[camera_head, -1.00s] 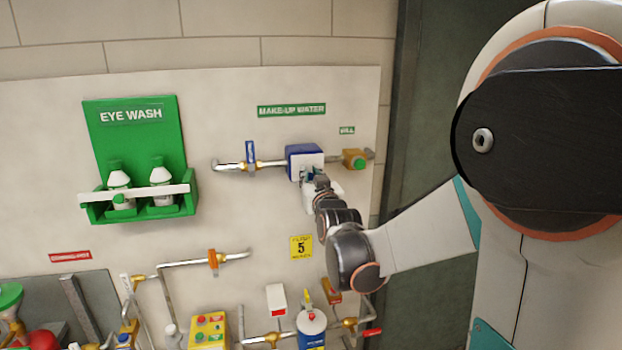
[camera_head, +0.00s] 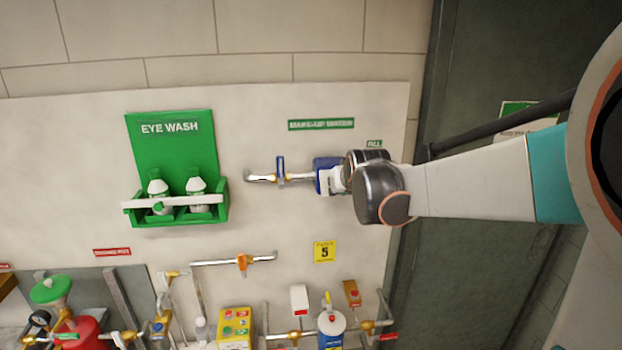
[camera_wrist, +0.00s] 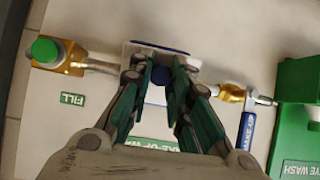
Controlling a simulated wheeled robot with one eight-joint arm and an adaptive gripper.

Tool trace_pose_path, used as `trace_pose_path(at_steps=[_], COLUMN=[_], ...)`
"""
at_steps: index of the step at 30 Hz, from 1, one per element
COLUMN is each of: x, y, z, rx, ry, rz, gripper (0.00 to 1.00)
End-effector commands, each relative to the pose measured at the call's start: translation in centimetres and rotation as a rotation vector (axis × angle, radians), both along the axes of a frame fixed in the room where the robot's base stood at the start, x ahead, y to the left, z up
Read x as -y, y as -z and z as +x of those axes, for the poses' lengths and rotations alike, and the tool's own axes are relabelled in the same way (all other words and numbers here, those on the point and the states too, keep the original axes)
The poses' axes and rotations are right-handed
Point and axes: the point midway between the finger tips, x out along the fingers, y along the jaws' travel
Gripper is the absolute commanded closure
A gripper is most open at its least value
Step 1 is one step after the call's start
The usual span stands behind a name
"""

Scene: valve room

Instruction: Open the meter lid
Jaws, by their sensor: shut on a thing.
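The make-up water meter is a small blue box (camera_head: 325,164) on the wall pipe, below the MAKE-UP WATER sign. My wrist covers its right part in the head view. In the wrist view, which looks upside down, the meter lid shows as a pale plate with a blue edge (camera_wrist: 160,46) at top centre. My gripper (camera_wrist: 162,66) is at the meter, its two fingers close together around a small dark-blue part in front of the plate. It is shut on part of the lid; the exact contact and the lid's angle are hard to see.
A blue-handled valve (camera_head: 281,171) is on the pipe left of the meter. A brass fitting with a green cap (camera_wrist: 46,52) is on its other side. The green eye wash station (camera_head: 170,140) hangs farther left. A dark door (camera_head: 500,200) stands at the right.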

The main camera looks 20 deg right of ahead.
Motion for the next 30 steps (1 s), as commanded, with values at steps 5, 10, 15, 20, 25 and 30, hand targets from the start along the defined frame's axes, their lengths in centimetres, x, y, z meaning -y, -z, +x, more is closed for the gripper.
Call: trace_pose_path(at_steps=[5, 10, 15, 20, 25, 30], x=[0.0, 0.0, 0.0, 0.1, 0.2, 0.3], y=[-1.6, -2.4, -3.3, -4.1, -4.8, -5.3], z=[0.0, 0.0, 0.2, 0.4, 0.7, 1.0], rx=[-0.159, -0.314, -0.469, -0.609, -0.737, -0.836], ry=[0.000, 0.000, -0.001, -0.001, 0.000, 0.000], rz=[0.047, 0.090, 0.134, 0.174, 0.211, 0.240], gripper=[1.00, 1.00, 1.00, 1.00, 1.00, 1.00])
